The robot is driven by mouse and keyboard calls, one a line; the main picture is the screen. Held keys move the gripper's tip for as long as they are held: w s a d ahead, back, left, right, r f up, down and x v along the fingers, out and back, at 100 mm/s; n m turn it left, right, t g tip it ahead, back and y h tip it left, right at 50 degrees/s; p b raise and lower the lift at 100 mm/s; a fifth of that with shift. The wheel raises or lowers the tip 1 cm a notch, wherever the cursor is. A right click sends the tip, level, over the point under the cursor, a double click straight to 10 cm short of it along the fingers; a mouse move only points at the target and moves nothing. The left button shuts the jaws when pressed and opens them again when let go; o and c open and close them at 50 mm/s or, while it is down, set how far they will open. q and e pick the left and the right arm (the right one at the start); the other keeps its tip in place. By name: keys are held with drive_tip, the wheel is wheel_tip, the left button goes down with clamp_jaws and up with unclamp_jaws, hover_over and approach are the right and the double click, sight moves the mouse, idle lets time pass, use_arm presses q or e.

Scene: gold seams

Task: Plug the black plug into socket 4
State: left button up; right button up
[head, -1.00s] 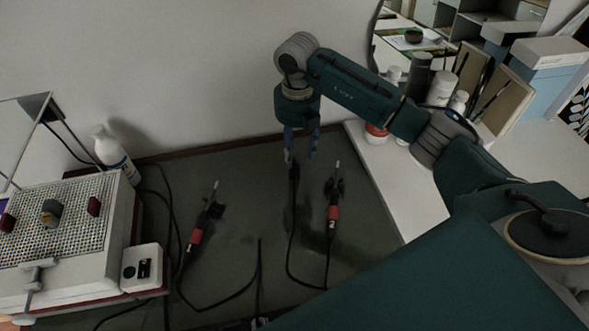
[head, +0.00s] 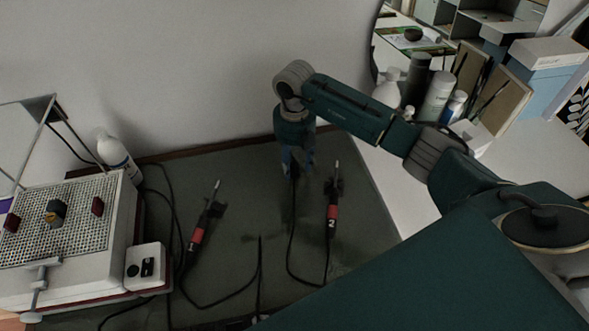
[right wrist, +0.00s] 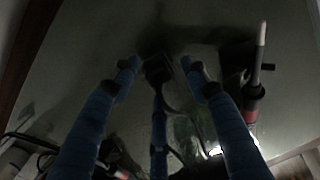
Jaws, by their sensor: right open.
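My right gripper (head: 298,168) points down low over the dark green mat, close to the back wall. In the right wrist view its blue fingers (right wrist: 160,72) are apart, with nothing held. The black plug (right wrist: 157,69) shows there as a dark block between and just beyond the fingertips. In the head view the plug is mostly hidden at the fingertips, and a black cord (head: 291,235) runs from there toward the front. Numbered socket 4 cannot be made out. My left gripper is not in view.
A red-handled soldering iron (head: 332,215) lies just right of my gripper, and another (head: 197,236) lies farther left. A perforated white box (head: 65,225) stands at the left beside a white bottle (head: 117,157). Loose cords cross the mat (head: 230,190).

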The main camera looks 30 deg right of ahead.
clamp_jaws()
drive_tip(key=shift+r, duration=0.1)
wheel_tip(320, 180, up, 14)
drive_tip(key=r+b, duration=0.1)
drive_tip(key=b, duration=0.1)
wheel_tip(320, 180, up, 5)
drive_tip(key=p, duration=0.1)
hover_over(294, 165)
drive_tip(key=shift+s, duration=0.1)
idle(0.5)
